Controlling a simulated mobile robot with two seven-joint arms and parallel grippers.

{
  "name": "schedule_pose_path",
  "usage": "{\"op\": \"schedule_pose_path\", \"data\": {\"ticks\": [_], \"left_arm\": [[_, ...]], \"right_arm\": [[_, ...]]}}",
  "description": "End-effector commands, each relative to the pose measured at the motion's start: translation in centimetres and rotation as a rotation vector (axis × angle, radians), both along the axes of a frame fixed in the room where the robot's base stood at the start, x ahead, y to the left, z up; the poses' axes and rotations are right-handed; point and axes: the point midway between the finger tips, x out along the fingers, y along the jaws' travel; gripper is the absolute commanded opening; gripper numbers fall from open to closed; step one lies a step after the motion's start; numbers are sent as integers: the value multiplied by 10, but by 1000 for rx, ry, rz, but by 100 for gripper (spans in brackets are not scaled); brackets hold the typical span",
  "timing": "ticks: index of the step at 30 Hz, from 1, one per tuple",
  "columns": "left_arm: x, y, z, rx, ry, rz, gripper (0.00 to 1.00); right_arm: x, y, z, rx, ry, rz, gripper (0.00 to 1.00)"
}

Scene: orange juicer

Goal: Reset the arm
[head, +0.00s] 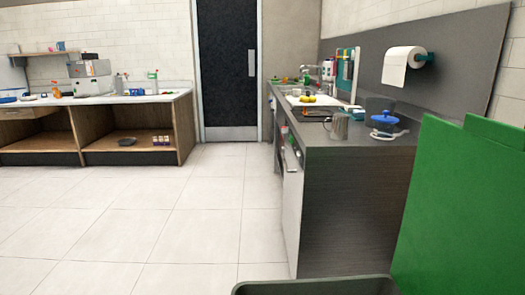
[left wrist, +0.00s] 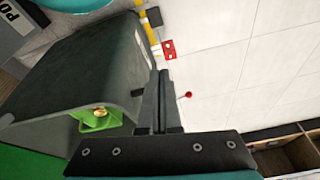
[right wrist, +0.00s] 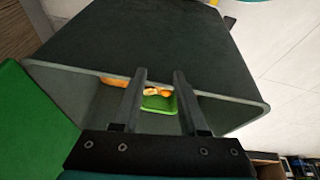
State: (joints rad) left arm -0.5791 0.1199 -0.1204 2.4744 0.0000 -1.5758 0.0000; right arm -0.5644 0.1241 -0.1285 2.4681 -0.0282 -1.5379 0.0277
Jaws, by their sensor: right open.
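Neither gripper shows in the head view. In the right wrist view my right gripper (right wrist: 160,80) is open, its two fingers apart with nothing between them. It is over the mouth of a dark grey bin (right wrist: 150,45). Inside the bin lie a green object (right wrist: 158,103) and orange pieces (right wrist: 115,81). In the left wrist view my left gripper (left wrist: 160,75) has its fingers together, with nothing visible between them. It is beside the same bin (left wrist: 105,60), over the floor side. The bin's rim (head: 315,285) shows at the bottom of the head view.
A green panel (head: 455,215) stands at the right. A dark counter (head: 350,195) carries a metal mug (head: 339,127), a blue-lidded jar (head: 385,122) and yellow fruit. A wooden bench (head: 130,130) and a dark door (head: 227,60) are farther back.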

Motion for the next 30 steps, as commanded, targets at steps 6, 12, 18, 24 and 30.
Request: {"op": "schedule_pose_path", "data": {"ticks": [6, 12, 18, 24, 30], "left_arm": [[9, 1, -24, 6, 12, -2, 0], [17, 2, -64, 12, 27, -6, 0], [16, 8, -114, 22, 45, -11, 0], [2, 18, -161, 33, 63, -14, 0], [-23, 31, -200, 45, 79, -16, 0]], "right_arm": [[-5, 2, -28, 6, 66, 29, 42], [3, 0, -67, 0, 78, 31, 42], [3, -5, -117, -10, 95, 34, 42], [-11, -15, -165, -21, 113, 37, 42], [-36, -29, -204, -33, 130, 39, 42]]}}
